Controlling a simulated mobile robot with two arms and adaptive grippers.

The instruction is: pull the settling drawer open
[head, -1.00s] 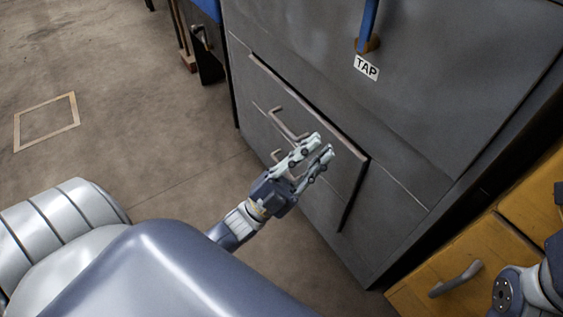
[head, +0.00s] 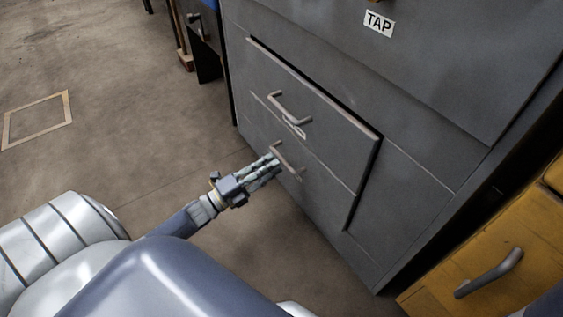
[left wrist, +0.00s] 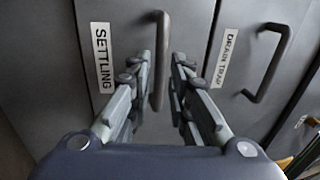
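The settling drawer (head: 320,185) is the lower of two grey drawer fronts in the cabinet and looks shut. Its bar handle (head: 284,160) also shows in the left wrist view (left wrist: 158,60), to the right of the SETTLING label (left wrist: 102,58). My left gripper (head: 274,166) is at this handle. In the left wrist view its two fingers (left wrist: 160,85) are apart, one on each side of the handle, with a gap at least on the right side. I cannot tell whether the left finger touches it. My right gripper is out of view.
The upper drawer's handle (head: 290,107) is close above; its label reads DRAIN TRAP (left wrist: 228,58). A TAP label (head: 379,23) marks the panel above. A yellow drawer unit (head: 470,262) stands at the right.

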